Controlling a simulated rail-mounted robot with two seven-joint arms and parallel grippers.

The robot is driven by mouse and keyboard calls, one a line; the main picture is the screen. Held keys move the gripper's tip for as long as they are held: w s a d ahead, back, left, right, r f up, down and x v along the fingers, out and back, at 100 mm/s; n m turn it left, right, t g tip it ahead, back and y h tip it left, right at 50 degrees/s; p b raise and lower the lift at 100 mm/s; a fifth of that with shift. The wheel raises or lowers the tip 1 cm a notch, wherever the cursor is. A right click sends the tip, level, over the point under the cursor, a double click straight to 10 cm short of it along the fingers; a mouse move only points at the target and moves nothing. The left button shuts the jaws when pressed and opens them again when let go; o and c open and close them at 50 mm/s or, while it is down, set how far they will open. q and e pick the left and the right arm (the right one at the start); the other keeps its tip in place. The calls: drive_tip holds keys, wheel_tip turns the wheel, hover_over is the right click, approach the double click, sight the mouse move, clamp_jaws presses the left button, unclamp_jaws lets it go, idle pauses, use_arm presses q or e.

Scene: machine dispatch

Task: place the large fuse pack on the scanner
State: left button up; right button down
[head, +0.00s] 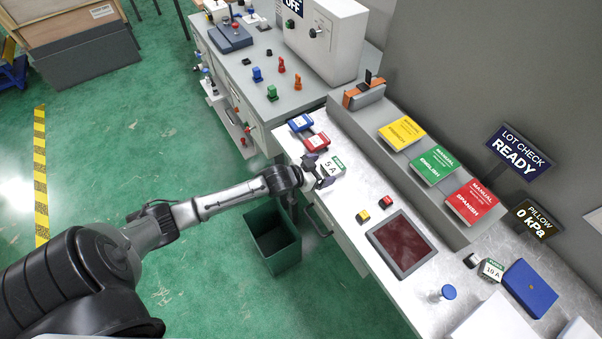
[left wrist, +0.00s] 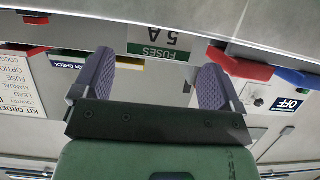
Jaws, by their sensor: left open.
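A white fuse pack with a green band, marked 5 A (head: 334,163), lies on the pale worktop. It is larger than the white-and-green pack marked 10 A (head: 494,270) at the lower right. My left gripper (head: 318,178) is open at the near edge of the 5 A pack. In the left wrist view the 5 A pack (left wrist: 158,42) shows upside down beyond and between the two open fingers (left wrist: 155,68); I cannot tell if they touch it. A flat dark-red glass panel in a grey frame, likely the scanner (head: 402,244), lies on the worktop, empty. My right gripper is not in view.
Blue (head: 301,122) and red (head: 316,142) packs lie just behind the 5 A pack. Yellow (head: 363,215) and red (head: 386,202) buttons stand between it and the scanner. Manuals lie on the raised shelf (head: 370,140). A green bin (head: 272,238) stands below the worktop edge.

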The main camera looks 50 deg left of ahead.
use_arm(q)
drive_tip(key=v, duration=0.9)
drive_tip(key=s+d+f+g, duration=0.4)
drive_tip(key=s+d, duration=0.6)
drive_tip(key=shift+s+d+f+y+p, duration=0.2)
drive_tip(key=shift+s+y+p, duration=0.15)
drive_tip(key=shift+y+p, duration=0.1)
drive_tip(key=shift+o, duration=0.4)
drive_tip(key=s+d+r+g, duration=0.2)
drive_tip(key=s+d+g, duration=0.3)
drive_tip(key=s, duration=0.6)
drive_tip(key=shift+s+y, duration=0.35)
drive_tip(key=shift+s, duration=0.05)
drive_tip(key=shift+s+d+r+g, duration=0.2)
drive_tip(key=shift+s+r+g, duration=0.1)
drive_tip(key=shift+s, duration=0.15)
drive_tip(key=shift+w+f, duration=0.1)
drive_tip(key=shift+w, duration=0.05)
